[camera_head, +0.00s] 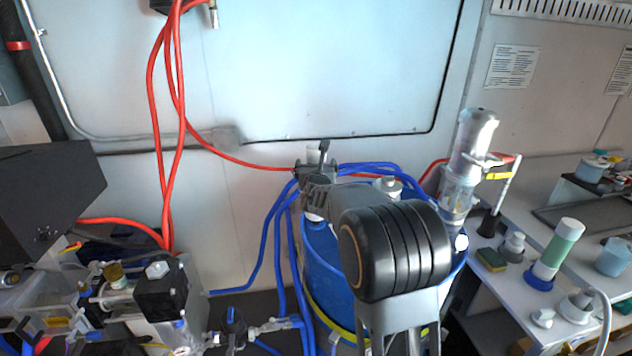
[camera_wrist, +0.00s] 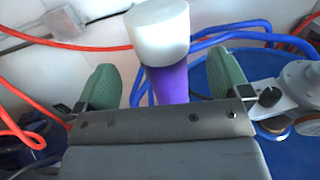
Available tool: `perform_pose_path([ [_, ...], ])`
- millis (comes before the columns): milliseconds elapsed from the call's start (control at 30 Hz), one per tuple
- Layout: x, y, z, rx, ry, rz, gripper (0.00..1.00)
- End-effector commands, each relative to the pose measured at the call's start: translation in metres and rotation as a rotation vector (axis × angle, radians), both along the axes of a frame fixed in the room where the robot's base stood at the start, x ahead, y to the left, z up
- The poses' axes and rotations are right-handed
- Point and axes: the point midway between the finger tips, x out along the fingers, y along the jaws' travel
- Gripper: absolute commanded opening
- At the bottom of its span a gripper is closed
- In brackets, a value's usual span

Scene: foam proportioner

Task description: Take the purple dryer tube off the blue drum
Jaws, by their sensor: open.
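The purple dryer tube (camera_wrist: 171,84) with its white cap (camera_wrist: 157,32) stands between the two green fingers of my gripper (camera_wrist: 168,76) in the wrist view. The gripper is open, with a gap visible on each side of the tube. The tube's lower part is hidden behind the gripper body. The blue drum (camera_head: 322,262) stands at the centre right in the head view, and its blue top (camera_wrist: 284,156) shows at the right of the wrist view. In the head view my arm covers much of the drum, and I cannot make out the purple tube there.
Blue hoses (camera_head: 283,225) loop around the drum, and red hoses (camera_head: 168,120) hang along the wall. A clear cylinder (camera_head: 470,150) stands right of the drum. A white bench (camera_head: 516,270) with a green-banded tube (camera_head: 556,248) is at right. Pump equipment (camera_head: 110,290) fills the lower left.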

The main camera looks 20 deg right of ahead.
Motion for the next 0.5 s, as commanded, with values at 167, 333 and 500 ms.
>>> perform_pose_path([
  [167,0.012,-0.006,0.001,0.001,0.002,-0.002,0.95],
  [333,0.032,-0.015,0.0,0.001,0.001,-0.003,0.95],
  [500,0.046,-0.02,-0.002,0.001,0.001,-0.002,0.95],
])
